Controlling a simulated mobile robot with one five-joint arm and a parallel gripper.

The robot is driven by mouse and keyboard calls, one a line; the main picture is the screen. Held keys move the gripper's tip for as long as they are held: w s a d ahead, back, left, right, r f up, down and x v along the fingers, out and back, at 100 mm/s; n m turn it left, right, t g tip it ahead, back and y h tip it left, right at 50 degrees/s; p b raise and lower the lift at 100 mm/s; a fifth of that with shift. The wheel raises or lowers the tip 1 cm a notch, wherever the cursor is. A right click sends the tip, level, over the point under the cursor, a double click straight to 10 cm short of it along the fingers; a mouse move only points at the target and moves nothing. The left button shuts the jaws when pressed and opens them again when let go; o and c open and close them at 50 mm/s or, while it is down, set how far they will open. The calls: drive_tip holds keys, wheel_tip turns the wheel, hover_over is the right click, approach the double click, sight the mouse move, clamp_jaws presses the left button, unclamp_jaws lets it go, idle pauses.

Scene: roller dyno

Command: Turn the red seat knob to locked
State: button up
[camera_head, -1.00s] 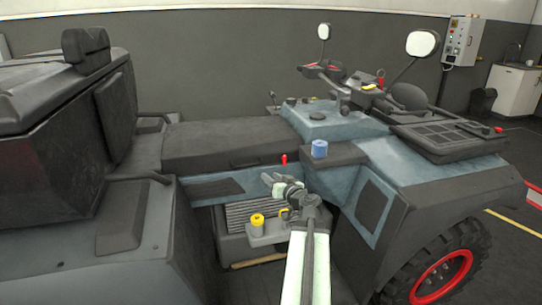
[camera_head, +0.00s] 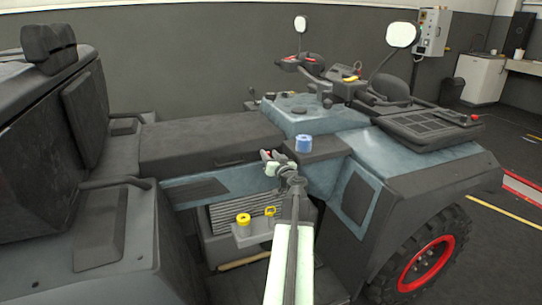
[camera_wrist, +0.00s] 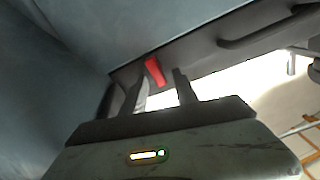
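The red seat knob (camera_wrist: 155,71) is a small red lever at the lower edge of the seat side of a quad bike. In the wrist view it stands tilted just beyond my fingertips, between the lines of my two fingers. My gripper (camera_wrist: 161,80) is open, with a gap between the fingers and nothing held; I cannot tell whether either finger touches the knob. In the head view my gripper (camera_head: 270,160) is at the seat's side panel and mostly hides the knob. The black seat (camera_head: 205,142) lies flat behind it.
A blue cap (camera_head: 303,144) stands on the bodywork just right of my gripper. A yellow cap (camera_head: 243,219) and a yellow ring (camera_head: 270,211) sit below, by the footwell. A dark handle (camera_wrist: 268,29) shows right of the knob. The front fender and wheel (camera_head: 430,258) are to the right.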

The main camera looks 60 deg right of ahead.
clamp_jaws()
drive_tip(key=shift+a, duration=0.15)
idle(1.3)
